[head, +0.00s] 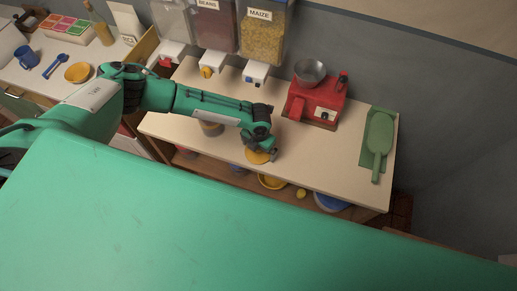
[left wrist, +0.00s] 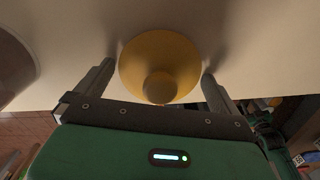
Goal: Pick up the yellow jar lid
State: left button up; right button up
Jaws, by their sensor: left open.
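The yellow jar lid (left wrist: 160,58) is a round disc with a knob, resting on the pale counter in the left wrist view. In the head view the lid (head: 258,157) shows partly below my left gripper, near the counter's front edge. My left gripper (left wrist: 158,85) is open, with one finger on each side of the lid; I see gaps between fingers and lid. In the head view my left gripper (head: 255,150) is over the lid and hides part of it. My right gripper is in neither view.
A brown round container (head: 211,129) stands left of the lid, partly behind my arm. A red scale (head: 316,102) with a metal bowl and a green scoop (head: 379,135) stand to the right. Dispensers (head: 262,38) hang at the back.

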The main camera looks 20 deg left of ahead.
pick_arm(q)
jog(key=c, duration=0.7)
jog(key=shift+r, duration=0.15)
